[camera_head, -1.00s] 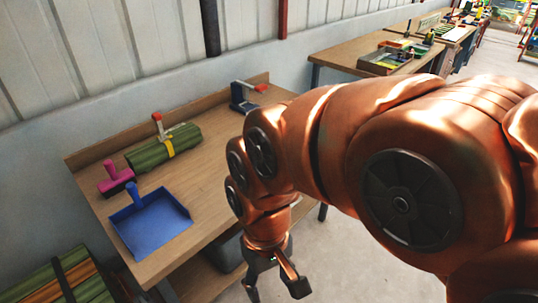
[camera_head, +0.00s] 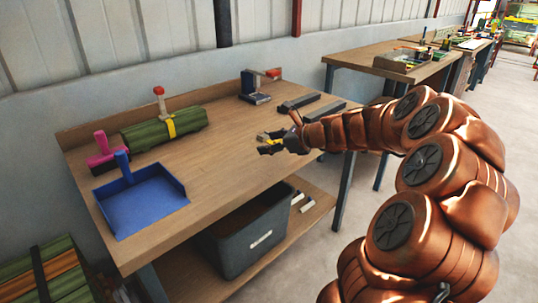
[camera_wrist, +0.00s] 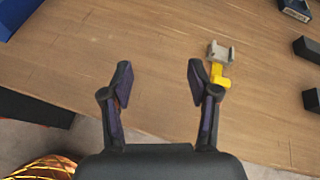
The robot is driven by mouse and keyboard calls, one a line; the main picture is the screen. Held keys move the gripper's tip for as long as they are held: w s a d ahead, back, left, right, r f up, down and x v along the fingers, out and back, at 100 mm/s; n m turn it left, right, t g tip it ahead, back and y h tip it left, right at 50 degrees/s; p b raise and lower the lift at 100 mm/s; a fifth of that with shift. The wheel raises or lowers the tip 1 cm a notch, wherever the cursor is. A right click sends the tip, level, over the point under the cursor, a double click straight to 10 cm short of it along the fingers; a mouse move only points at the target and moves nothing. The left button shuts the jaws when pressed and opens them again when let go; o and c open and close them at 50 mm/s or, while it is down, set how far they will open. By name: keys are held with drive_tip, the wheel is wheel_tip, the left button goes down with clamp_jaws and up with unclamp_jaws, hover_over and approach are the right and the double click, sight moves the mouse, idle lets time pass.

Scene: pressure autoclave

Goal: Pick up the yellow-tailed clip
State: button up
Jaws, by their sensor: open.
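The yellow-tailed clip (camera_wrist: 219,56) lies on the wooden workbench (camera_wrist: 150,35). It has a grey two-pronged head and a yellow tail. In the wrist view it is just beyond and to the right of my right finger, outside the gap between the fingers. My gripper (camera_wrist: 160,80) is open and empty, with bare bench between and ahead of its fingertips. In the head view my gripper (camera_head: 270,142) is over the right part of the bench. Yellow shows right beside it there, but I cannot clearly separate clip from fingers.
A blue dustpan (camera_head: 142,203), a pink-handled tool (camera_head: 104,152) and a green bundle with yellow strap (camera_head: 166,128) stand at the left. A red-levered device (camera_head: 255,88) and dark bars (camera_head: 298,102) are behind my gripper. A grey bin (camera_head: 248,232) is below. The bench's middle is clear.

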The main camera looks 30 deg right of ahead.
drive_tip(key=d+f+m, duration=0.1)
drive_tip(key=d, duration=0.2)
drive_tip(key=d+f+m+t+h+b, duration=0.1)
drive_tip(key=d+m, duration=0.1)
drive_tip(key=d, duration=0.1)
drive_tip(key=d+f+m+h, duration=0.1)
drive_tip(key=d, duration=0.2)
drive_tip(key=shift+w+f, duration=0.1)
drive_tip(key=shift+w, duration=0.15)
drive_tip(key=shift+w+d+f+m+t, duration=0.15)
drive_tip(key=shift+w+d+m+t, duration=0.05)
drive_tip(key=shift+m+t, duration=0.1)
drive_tip(key=b, duration=0.2)
approach(270, 139)
drive_tip(key=shift+w+a+f, duration=0.3)
drive_tip(key=shift+w+a, duration=0.05)
drive_tip(key=shift+w, duration=0.2)
drive_tip(key=shift+w+a+f, duration=0.3)
drive_tip(key=shift+w+a, duration=0.1)
drive_tip(key=shift+w, duration=0.2)
drive_tip(key=shift+w+a+f, duration=0.3)
drive_tip(key=shift+w+a, duration=0.05)
drive_tip(key=shift+w, duration=0.2)
clamp_jaws()
